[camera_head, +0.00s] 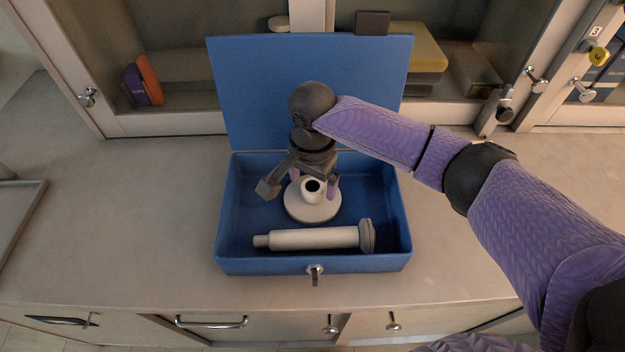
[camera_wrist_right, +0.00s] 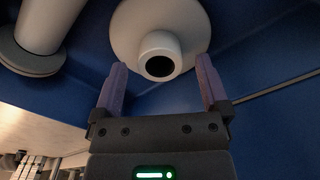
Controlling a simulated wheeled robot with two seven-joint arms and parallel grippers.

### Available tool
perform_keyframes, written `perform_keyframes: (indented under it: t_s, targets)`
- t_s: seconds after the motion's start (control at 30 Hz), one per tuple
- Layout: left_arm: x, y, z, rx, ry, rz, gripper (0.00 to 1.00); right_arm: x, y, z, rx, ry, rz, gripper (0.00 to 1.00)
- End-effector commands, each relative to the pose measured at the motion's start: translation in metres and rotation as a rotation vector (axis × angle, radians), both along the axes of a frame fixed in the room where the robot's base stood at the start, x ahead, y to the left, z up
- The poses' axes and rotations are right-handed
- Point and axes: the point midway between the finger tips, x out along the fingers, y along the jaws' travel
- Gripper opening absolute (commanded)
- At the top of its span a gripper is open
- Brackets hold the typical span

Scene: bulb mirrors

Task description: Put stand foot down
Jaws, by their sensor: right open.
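The stand foot (camera_head: 312,207) is a white round disc with a short hollow neck, standing in the open blue box (camera_head: 228,210). My right gripper (camera_head: 312,184) is just above it, with its fingers open on either side of the neck. In the right wrist view the foot (camera_wrist_right: 125,38) lies beyond the fingertips of my right gripper (camera_wrist_right: 160,75), with its dark socket facing the camera. The fingers appear apart from the neck. My left gripper is in neither view.
A white post (camera_head: 305,239) with a round end lies in the front of the box. The box's lid (camera_head: 270,85) stands open behind. The counter (camera_head: 130,210) is clear to the left. Glass-fronted cabinets with several items stand at the back.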

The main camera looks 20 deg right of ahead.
Motion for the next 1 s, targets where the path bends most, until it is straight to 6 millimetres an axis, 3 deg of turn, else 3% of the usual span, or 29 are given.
perform_keyframes:
  t_s: [0.03, 0.2, 0.4, 1.0]
  targets:
    - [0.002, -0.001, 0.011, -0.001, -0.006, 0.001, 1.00, 0.001, 0.000, 0.018, 0.002, -0.004, 0.000, 0.95]
    - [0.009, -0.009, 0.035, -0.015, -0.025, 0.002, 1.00, 0.000, 0.001, 0.069, 0.004, -0.005, 0.000, 0.95]
    - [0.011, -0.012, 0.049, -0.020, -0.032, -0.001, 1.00, 0.000, 0.001, 0.107, 0.002, -0.002, -0.001, 0.95]
    - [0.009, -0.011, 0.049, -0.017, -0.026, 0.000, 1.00, 0.000, 0.001, 0.113, 0.001, 0.000, -0.001, 0.95]
